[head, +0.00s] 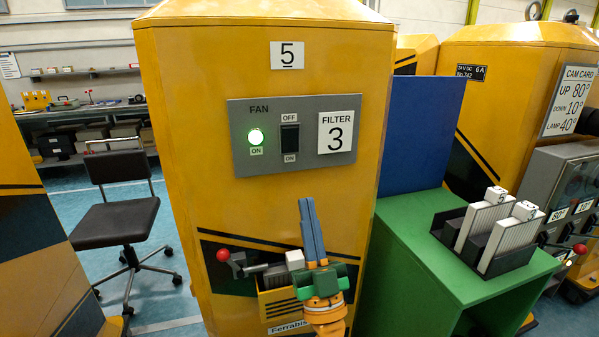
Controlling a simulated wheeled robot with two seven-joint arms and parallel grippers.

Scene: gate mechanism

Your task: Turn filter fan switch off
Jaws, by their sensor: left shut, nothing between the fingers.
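The grey fan panel (240,160) is on the front of the yellow cabinet marked 5. It carries a black rocker switch (290,139) with OFF printed above and ON below. To its left a round lamp (256,137) glows green over the word ON. A white FILTER 3 plate (338,132) is to its right. Which way the rocker is tipped is hard to tell. My left gripper (305,203) points up, its blue fingers together and empty. Its tips show below the panel, apart from the switch. My right gripper is not in view.
Behind my gripper, a red-knobbed lever (223,255) and an open slot with a filter (277,277) show low on the cabinet (190,200). A green stand (400,240) with filter cartridges (484,225) is at right. A black chair (115,220) stands left.

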